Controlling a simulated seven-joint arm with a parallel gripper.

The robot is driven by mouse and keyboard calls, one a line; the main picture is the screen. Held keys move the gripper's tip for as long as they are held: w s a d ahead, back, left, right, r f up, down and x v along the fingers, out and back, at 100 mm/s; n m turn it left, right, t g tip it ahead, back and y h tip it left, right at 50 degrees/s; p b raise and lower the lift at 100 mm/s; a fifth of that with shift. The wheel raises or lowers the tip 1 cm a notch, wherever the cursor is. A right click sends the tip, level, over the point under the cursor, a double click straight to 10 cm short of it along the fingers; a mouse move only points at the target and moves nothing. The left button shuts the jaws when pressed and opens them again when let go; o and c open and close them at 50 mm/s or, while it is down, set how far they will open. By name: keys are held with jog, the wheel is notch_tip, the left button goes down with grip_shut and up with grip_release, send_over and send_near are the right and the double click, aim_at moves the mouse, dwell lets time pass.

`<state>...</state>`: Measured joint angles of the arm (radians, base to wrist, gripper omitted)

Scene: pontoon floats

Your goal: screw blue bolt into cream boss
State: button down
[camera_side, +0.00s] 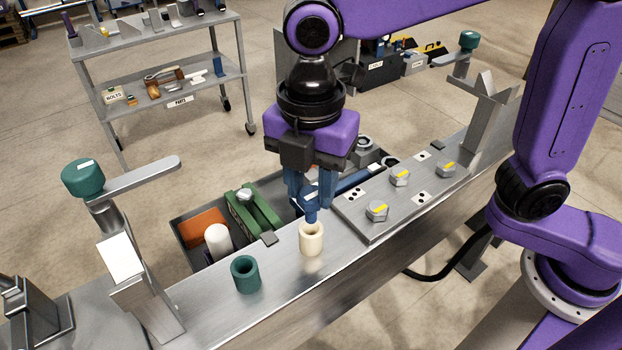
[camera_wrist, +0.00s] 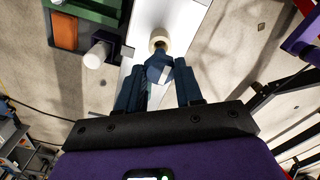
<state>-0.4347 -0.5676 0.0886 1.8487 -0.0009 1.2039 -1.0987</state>
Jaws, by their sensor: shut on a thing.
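The blue bolt (camera_side: 311,213) is held upright, head up, between the fingers of my gripper (camera_side: 312,192), which is shut on it. The cream boss (camera_side: 311,240) stands on the metal beam directly below, an open-topped cylinder. The bolt's lower end is at the boss's mouth; I cannot tell whether it touches or has entered. In the wrist view, the bolt's blue head (camera_wrist: 160,68) sits between the fingertips of my gripper (camera_wrist: 163,75), and the cream boss (camera_wrist: 159,38) shows just beyond it, partly hidden by the bolt.
A teal boss (camera_side: 245,274) stands on the beam to the left. A plate (camera_side: 372,226) with several yellow-marked hex bolts lies to the right. Clamps with teal knobs (camera_side: 83,178) rise at both ends. A grey tray (camera_side: 181,240) with tools and parts sits behind the beam.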

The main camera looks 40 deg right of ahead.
aim_at(311, 221)
jog(key=shift+f, duration=2.5)
dwell(0.3)
jog(key=c, duration=0.7)
grip_release()
jog(key=shift+o, duration=0.2)
notch_tip(311, 221, up, 17)
jog(key=shift+r, duration=0.2)
jog(key=s+d+f+m, duration=0.3)
jog(key=d+f, duration=0.3)
jog(key=d, duration=0.3)
jog(key=s+d+f+m, duration=0.4)
jog(key=s+d+f, duration=0.1)
jog(key=d, duration=0.3)
jog(key=s+d+f+m, duration=0.4)
jog(key=d+f, duration=0.4)
jog(key=d, duration=0.1)
jog(key=shift+s+d, duration=0.35)
